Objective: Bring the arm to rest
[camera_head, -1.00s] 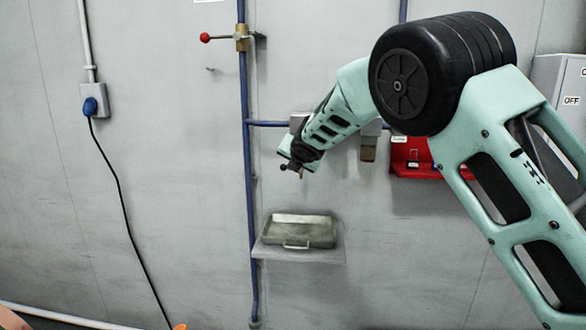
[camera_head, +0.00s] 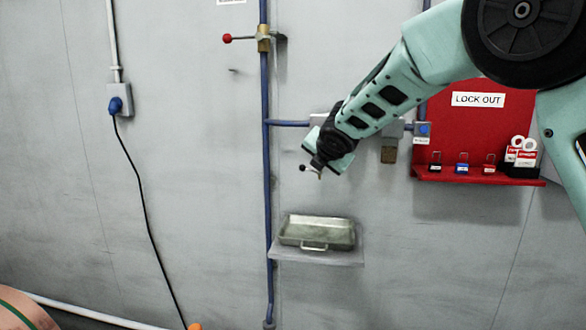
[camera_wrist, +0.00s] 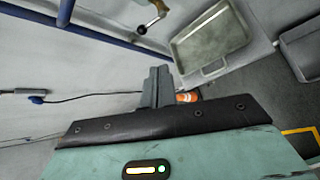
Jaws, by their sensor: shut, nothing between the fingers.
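My arm reaches in from the upper right of the head view, bent, with my gripper (camera_head: 318,172) at its lower left end. The gripper hangs in the air in front of the wall, above and apart from the metal tray (camera_head: 316,233). In the wrist view, the gripper fingers (camera_wrist: 158,88) are together with nothing between them. The tray (camera_wrist: 212,44) shows beyond the fingers at the upper right of that view.
A red lockout board (camera_head: 478,128) with several padlocks on its shelf is right of my gripper. A blue pipe (camera_head: 267,190) with a red-knobbed valve (camera_head: 264,38) runs down the wall at left. A blue plug (camera_head: 115,104) hangs further left. The tray sits on a small shelf (camera_head: 345,258).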

